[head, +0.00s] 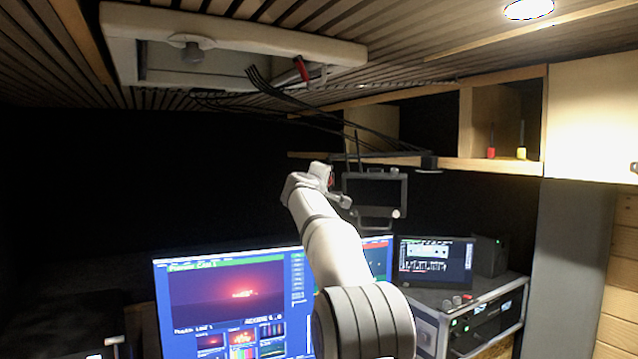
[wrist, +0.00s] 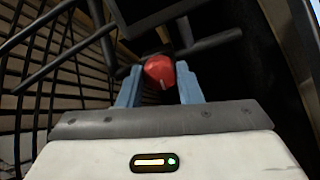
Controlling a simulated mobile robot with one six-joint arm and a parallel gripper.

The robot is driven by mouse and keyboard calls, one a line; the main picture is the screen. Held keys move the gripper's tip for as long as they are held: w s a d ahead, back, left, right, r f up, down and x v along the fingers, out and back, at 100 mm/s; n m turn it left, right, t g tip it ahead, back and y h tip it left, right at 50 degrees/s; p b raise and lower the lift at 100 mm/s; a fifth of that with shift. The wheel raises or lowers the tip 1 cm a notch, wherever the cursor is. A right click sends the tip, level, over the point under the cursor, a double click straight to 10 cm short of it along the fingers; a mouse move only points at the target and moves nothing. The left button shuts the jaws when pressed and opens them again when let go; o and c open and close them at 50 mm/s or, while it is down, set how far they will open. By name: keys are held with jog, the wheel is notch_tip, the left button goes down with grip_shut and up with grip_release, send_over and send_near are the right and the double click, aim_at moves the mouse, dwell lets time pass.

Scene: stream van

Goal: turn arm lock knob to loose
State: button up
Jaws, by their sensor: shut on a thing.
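The arm lock knob (wrist: 159,70) is round and red, with a short white mark on its lower face in the wrist view. My gripper (wrist: 160,74) has its two blue-grey fingers on either side of the knob and is shut on it. Dark bars of the arm that carries the knob run behind and beside it. In the head view my gripper (head: 328,178) is next to the left side of a dark hanging monitor (head: 374,192). Only a sliver of red shows there, and the knob's mark cannot be read.
Large lit screens (head: 232,300) stand below my arm. A small screen (head: 436,262) sits on a rack case (head: 470,310) to the right. An open shelf (head: 490,163) and hanging black cables (head: 300,97) are above. A roof hatch (head: 235,32) is at the upper left.

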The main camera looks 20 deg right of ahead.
jog(key=shift+d+n, duration=0.1)
jog(key=shift+n, duration=0.2)
dwell(0.4)
jog(key=o, duration=0.9)
jog(key=shift+s, duration=0.15)
jog(key=shift+o, duration=0.4)
jog(key=b+v, duration=0.4)
jog(key=v, duration=0.3)
jog(key=shift+s+a+b, duration=0.25)
jog(key=shift+b, duration=0.05)
jog(key=shift+f, duration=0.1)
